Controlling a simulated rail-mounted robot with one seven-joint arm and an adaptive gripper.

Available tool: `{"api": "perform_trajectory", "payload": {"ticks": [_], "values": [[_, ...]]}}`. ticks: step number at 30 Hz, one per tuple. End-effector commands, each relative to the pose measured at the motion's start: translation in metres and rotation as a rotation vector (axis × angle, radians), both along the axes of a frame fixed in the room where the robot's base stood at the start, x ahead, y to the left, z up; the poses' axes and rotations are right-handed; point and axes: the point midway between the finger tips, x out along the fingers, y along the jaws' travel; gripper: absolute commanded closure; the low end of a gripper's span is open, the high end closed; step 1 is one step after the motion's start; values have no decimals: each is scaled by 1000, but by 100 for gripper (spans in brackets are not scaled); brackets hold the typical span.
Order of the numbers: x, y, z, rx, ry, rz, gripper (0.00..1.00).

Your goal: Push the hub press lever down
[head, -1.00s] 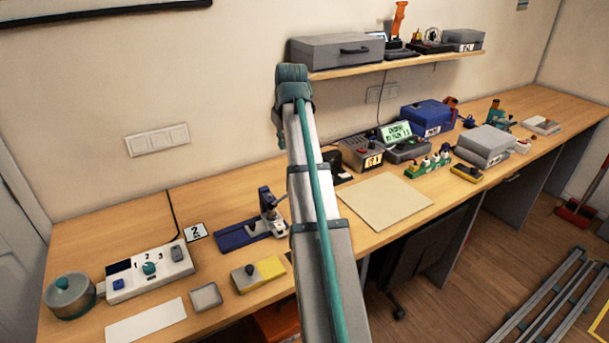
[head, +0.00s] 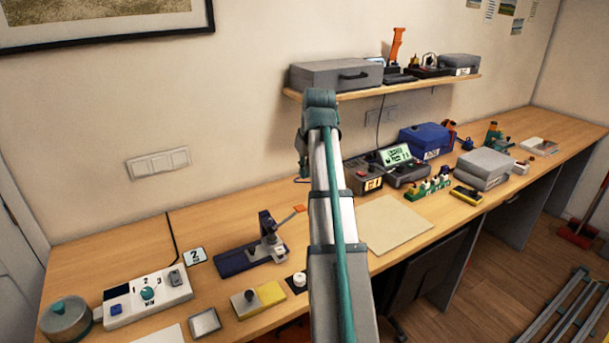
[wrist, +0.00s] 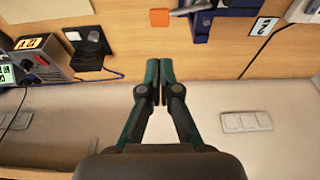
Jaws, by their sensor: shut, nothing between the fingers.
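The hub press (head: 258,248) stands on the bench left of my arm in the head view, with a dark blue base and an upright post.
A numbered control box (head: 147,296) is left of the press. A grey and yellow block (head: 258,299) lies in front. A beige mat (head: 396,224) and instruments lie right of my arm. A shelf (head: 385,87) hangs above the bench.

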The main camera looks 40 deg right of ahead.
Motion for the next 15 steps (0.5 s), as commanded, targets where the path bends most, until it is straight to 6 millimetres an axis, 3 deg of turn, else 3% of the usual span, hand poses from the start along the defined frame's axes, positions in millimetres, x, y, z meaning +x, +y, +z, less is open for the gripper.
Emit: {"api": "perform_trajectory", "payload": {"ticks": [15], "values": [[22,-3,-78,0,2,0,100]]}}
